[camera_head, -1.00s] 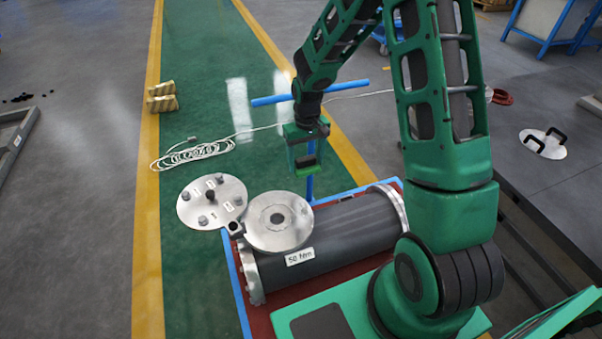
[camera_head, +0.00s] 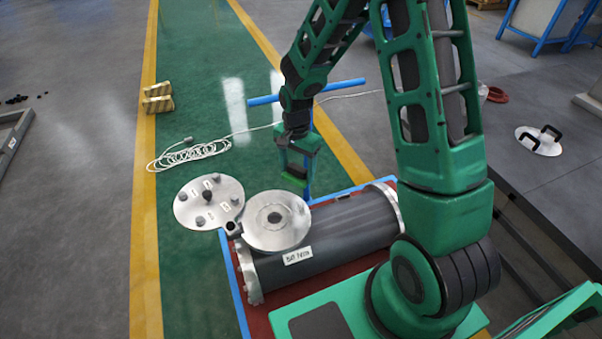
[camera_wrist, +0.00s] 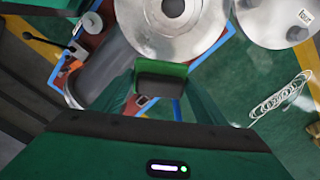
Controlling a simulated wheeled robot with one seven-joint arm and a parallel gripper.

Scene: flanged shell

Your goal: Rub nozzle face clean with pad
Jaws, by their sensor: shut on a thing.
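The nozzle face (camera_head: 262,230) is a round silver flange with a dark central hole, facing up on top of the dark grey shell (camera_head: 330,233). A faint smudge seems to show near its hole. In the wrist view the nozzle face (camera_wrist: 150,32) is at the top, just beyond the fingers. My gripper (camera_head: 293,176) is shut on the pad (camera_head: 291,182), a small block with a green edge and dark face. The pad (camera_wrist: 162,70) also shows between the fingers in the wrist view. It is above and behind the nozzle face, apart from it.
A round cover plate (camera_head: 193,214) with knobs and labels sits left of the nozzle. A white coiled cable (camera_head: 190,155) and wooden blocks (camera_head: 158,98) lie on the floor at left.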

